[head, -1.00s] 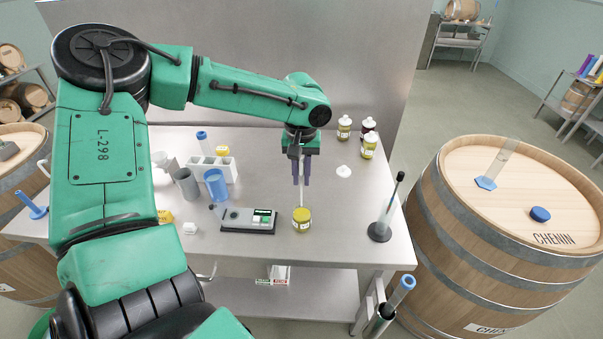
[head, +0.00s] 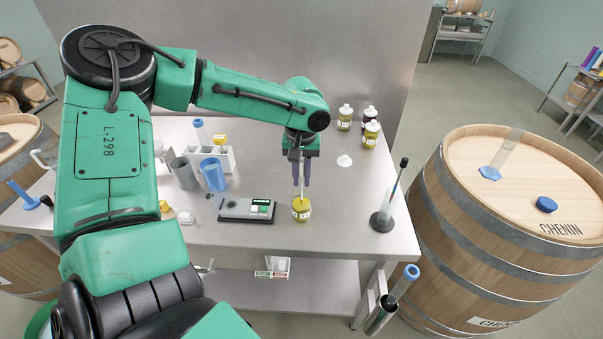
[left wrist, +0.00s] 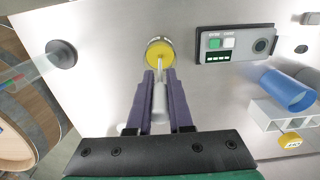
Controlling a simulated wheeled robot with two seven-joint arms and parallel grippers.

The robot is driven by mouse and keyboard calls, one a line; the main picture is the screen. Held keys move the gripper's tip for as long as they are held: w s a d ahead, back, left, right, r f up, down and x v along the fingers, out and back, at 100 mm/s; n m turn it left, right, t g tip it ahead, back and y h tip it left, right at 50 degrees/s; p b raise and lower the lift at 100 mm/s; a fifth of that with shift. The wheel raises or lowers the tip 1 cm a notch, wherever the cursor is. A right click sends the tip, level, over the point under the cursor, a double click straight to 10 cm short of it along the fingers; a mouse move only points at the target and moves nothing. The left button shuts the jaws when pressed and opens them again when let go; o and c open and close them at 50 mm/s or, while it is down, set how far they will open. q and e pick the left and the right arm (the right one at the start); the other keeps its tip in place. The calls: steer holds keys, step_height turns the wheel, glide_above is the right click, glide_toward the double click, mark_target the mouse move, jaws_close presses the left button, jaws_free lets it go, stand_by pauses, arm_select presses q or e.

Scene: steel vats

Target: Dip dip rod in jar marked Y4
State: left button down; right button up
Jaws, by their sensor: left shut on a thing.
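My left gripper (head: 301,184) is shut on the pale dip rod (head: 301,193) and points straight down over the table. The open jar (head: 301,212), with yellow contents and a white label, stands upright just below the fingertips. Its label is too small to read. In the left wrist view, the rod (left wrist: 160,97) runs between the purple fingers (left wrist: 159,75) to the yellow mouth of the jar (left wrist: 160,50). The rod's lower end appears to be inside the mouth; how deep, I cannot tell. My right gripper is not in view.
A grey meter (head: 247,210) lies left of the jar. A cylinder on a dark base (head: 382,221) stands to its right. Several capped jars (head: 371,134) stand at the back right, near a white cap (head: 344,161). A blue cup (head: 213,175) and white rack (head: 228,158) are at left.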

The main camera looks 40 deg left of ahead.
mark_target(302, 162)
arm_select(q)
steer(key=shift+f+b, duration=1)
steer(key=shift+f, duration=0.65)
steer(key=shift+r, duration=0.1)
step_height(302, 162, up, 11)
steer(key=p, duration=1)
steer(key=shift+r, duration=0.1)
steer(key=shift+f, duration=0.2)
